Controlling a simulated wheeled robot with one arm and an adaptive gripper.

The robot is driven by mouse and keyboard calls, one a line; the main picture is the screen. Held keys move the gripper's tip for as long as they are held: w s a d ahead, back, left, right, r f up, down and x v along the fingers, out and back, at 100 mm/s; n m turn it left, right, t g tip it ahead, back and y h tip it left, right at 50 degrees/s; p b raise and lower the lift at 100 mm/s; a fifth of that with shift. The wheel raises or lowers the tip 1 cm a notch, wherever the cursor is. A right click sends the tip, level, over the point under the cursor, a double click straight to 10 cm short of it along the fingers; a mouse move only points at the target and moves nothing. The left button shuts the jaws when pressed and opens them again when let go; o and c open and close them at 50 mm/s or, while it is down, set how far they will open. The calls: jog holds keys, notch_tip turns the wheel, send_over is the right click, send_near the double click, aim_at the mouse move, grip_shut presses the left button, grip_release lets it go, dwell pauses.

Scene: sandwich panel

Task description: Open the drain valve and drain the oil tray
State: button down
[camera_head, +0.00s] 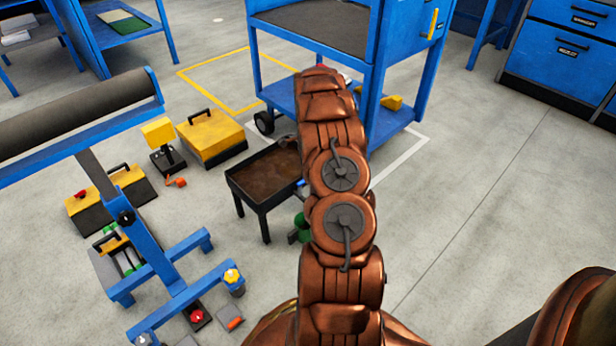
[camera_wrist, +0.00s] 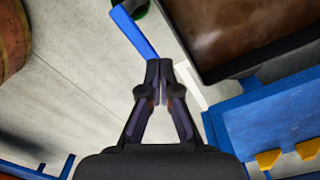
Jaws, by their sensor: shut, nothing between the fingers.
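The oil tray (camera_head: 247,194) is a dark rectangular tray on legs with brown oil in it, left of my arm in the head view. Its edge (camera_wrist: 262,62) and oil fill the upper right of the wrist view. The drain valve's blue handle (camera_wrist: 136,34) runs diagonally beside the tray; a bit of blue (camera_head: 300,183) shows by my arm in the head view. My gripper (camera_wrist: 160,78) is shut and empty, its fingertips close to the handle's lower end. I cannot tell if they touch. In the head view my arm hides the gripper.
A blue cart (camera_head: 393,125) with a yellow object stands behind the tray; its blue frame (camera_wrist: 270,120) shows right of my gripper. A green object (camera_head: 301,222) is low beside the tray. Yellow boxes (camera_head: 212,140) and a blue roller stand (camera_head: 150,245) are left. Floor at right is clear.

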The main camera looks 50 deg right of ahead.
notch_tip(320, 180, up, 4)
jog(key=shift+w+d+f+p, duration=0.15)
jog(key=shift+f+p, duration=0.1)
jog(key=shift+p, duration=0.3)
dwell(0.3)
jog(key=s+a+r+n+p, duration=0.2)
jog(key=a+r+n+p, duration=0.3)
jog(key=a+r, duration=0.6)
jog(key=s+a+r+n+p, duration=0.1)
jog(key=a+r+n+p, duration=0.2)
jog(key=a+r+p, duration=0.85)
jog(key=s+a+r+n+p, duration=0.2)
jog(key=a+r+n, duration=0.3)
jog(key=r, duration=1.1)
jog(key=s+a+r+n+p, duration=0.6)
jog(key=s+a+r+p, duration=0.3)
jog(key=s, duration=0.4)
jog(key=s+a+r+n+g+p, duration=0.1)
jog(key=s+a+r+n+p, duration=0.5)
jog(key=r, duration=0.8)
jog(key=s+a+p, duration=0.3)
jog(key=s+a, duration=0.2)
jog(key=s, duration=0.1)
jog(key=shift+s+g, duration=0.3)
jog(key=shift+s, duration=0.05)
